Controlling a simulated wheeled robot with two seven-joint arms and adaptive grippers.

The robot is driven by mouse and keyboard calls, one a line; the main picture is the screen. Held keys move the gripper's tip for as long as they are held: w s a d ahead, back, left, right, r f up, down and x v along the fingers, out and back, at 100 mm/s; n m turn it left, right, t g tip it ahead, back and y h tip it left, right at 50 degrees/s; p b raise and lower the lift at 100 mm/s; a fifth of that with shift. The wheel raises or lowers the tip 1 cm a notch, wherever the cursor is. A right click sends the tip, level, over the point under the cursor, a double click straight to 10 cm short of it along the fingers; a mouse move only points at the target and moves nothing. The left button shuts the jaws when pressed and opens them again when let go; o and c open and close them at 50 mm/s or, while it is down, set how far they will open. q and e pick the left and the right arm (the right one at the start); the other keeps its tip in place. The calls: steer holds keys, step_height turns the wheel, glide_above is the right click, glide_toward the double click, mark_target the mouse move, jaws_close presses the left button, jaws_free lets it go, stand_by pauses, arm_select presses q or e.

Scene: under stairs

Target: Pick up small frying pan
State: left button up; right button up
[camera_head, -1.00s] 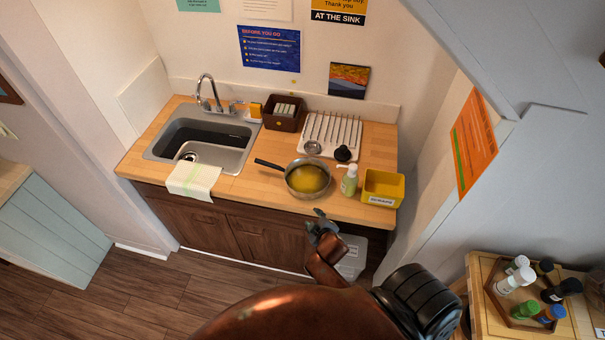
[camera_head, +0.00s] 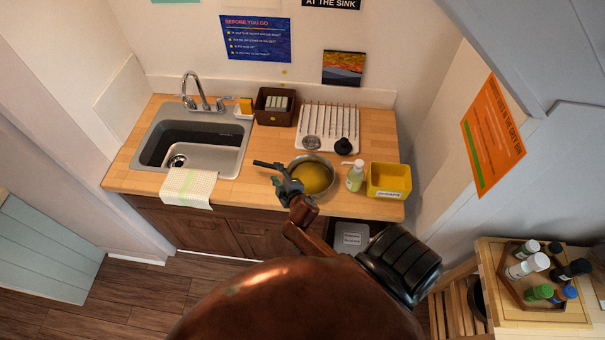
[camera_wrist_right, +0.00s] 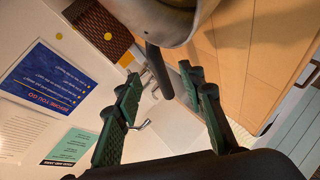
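The small frying pan (camera_head: 325,170) is a round metal pan with a yellow inside, sitting on the wooden counter near its front edge. Its dark handle (camera_head: 264,163) points left. My right gripper (camera_head: 282,182) is at the near left side of the pan, by the handle, and covers part of it. In the right wrist view the pan (camera_wrist_right: 190,32) is at the top, and its handle (camera_wrist_right: 158,72) shows between the two spread green fingers (camera_wrist_right: 160,78). The fingers stand apart from the handle. My left gripper is in no view.
The soap bottle (camera_head: 355,177) and yellow bin (camera_head: 389,180) stand right of the pan. A drying rack (camera_head: 328,125) is behind it. The sink (camera_head: 195,140) with a draped towel (camera_head: 187,188) is left. A side table (camera_head: 510,310) holds bottles at right.

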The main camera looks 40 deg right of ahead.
mark_target(273, 168)
steer(key=x, duration=0.3)
steer(key=shift+w+r+p, duration=0.1)
steer(key=shift+r+p, duration=0.05)
steer(key=shift+p, duration=0.2)
steer(key=shift+x, duration=1.35)
steer(key=c, duration=0.8)
jaws_close()
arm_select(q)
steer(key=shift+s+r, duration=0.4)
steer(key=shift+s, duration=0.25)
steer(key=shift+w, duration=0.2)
